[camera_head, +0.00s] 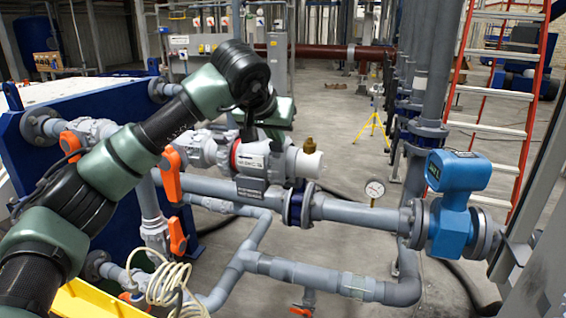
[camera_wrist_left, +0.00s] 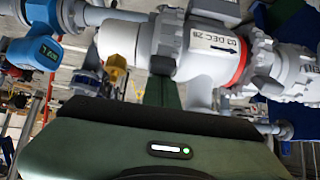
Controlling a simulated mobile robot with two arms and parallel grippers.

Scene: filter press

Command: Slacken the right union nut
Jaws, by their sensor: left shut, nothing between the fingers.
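The right union nut (camera_head: 283,160) is a pale ribbed ring on the right side of the white-grey valve body (camera_head: 252,160). It also shows in the left wrist view as a ribbed ring (camera_wrist_left: 168,42) between the dated body and a plain white pipe end. The left union nut (camera_wrist_left: 263,56) is beside a red ring. My left gripper (camera_head: 274,125) is shut and empty, just above and behind the valve body in the head view. Its fingertips are mostly hidden, so contact with the nut cannot be told. My right gripper is not in view.
A brass fitting (camera_head: 309,146) stands on the pipe end. Orange valve handles (camera_head: 171,185) are at the left. Open floor lies behind.

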